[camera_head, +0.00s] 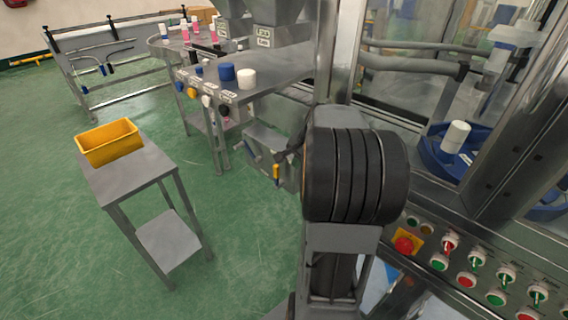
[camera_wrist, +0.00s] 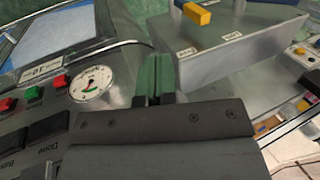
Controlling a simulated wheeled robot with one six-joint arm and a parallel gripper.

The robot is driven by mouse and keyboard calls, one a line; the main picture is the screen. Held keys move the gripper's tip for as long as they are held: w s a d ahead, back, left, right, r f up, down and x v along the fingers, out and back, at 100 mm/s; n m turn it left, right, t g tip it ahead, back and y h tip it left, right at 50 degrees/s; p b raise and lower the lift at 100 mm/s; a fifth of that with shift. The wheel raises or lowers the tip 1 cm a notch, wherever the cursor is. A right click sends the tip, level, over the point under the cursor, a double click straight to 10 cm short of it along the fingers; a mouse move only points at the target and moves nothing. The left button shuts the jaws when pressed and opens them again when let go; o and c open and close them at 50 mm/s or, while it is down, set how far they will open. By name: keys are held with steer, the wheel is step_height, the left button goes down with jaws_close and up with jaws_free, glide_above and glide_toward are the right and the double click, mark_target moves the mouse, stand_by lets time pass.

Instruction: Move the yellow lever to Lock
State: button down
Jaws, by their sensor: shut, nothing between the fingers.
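In the wrist view a yellow block-like piece (camera_wrist: 196,14), which looks like the lever's end, lies on top of a grey housing (camera_wrist: 240,64) at the upper middle. Two small white labels are on the housing's face below it; their words are too small to read surely. My gripper (camera_wrist: 154,72) points up the picture with its fingers together and empty. It is left of the housing, apart from the yellow piece. In the head view a small yellow handle (camera_head: 276,174) hangs upright beside a grey box; I cannot tell if it is the same piece. My gripper is hidden there.
A gauge (camera_wrist: 92,83), red and green buttons and a screen (camera_wrist: 62,32) lie left of my gripper. In the head view a button panel (camera_head: 470,262) is at lower right, and a yellow bin (camera_head: 110,142) stands on a side table. Green floor is open at left.

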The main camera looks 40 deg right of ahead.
steer(key=x, duration=0.3)
steer(key=b+x, duration=0.1)
steer(key=x, duration=0.2)
steer(key=d+x, duration=0.1)
steer(key=x, duration=0.2)
steer(key=shift+w+a+f, duration=0.1)
steer(key=shift+f, duration=0.2)
steer(key=shift+w+a, duration=0.2)
steer(key=shift+w, duration=0.9)
steer(key=shift+w+a, duration=0.15)
steer(key=shift+w, duration=0.75)
steer(key=shift+r, duration=0.1)
